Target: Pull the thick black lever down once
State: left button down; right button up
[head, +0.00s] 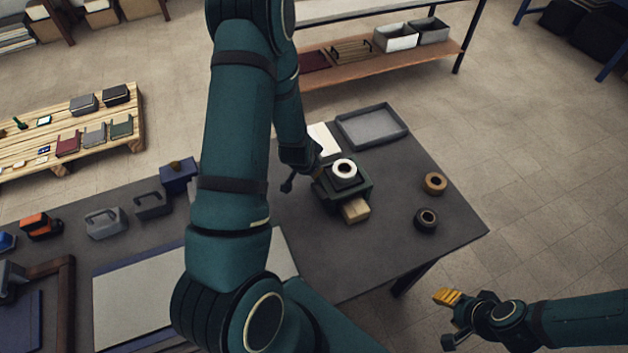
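A dark green machine (330,196) with a white ring (344,168) on its dark top stands on the grey table. A tan block (355,211) sticks out at its front. I cannot make out the thick black lever; it may be hidden by my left arm or blend into the dark machine. My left arm crosses the middle of the view and bends down to the machine's left side. My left gripper (317,165) is there, mostly hidden, so its opening and contact are unclear. My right gripper (447,297), with yellow fingers, is off the table's right front side, far from the machine; its opening is unclear.
A grey tray (372,126) lies behind the machine. A tan roll (435,183) and a black roll (427,219) lie to its right. Grey cases (105,223) and an orange tool (40,226) stand at the left. The table's right front part is clear.

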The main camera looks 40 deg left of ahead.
pick_arm(q)
jog(key=shift+f, duration=0.15)
dwell(0.5)
jog(key=shift+s+d+f+b, duration=0.15)
jog(key=shift+f+b, duration=0.15)
jog(key=shift+b, duration=0.2)
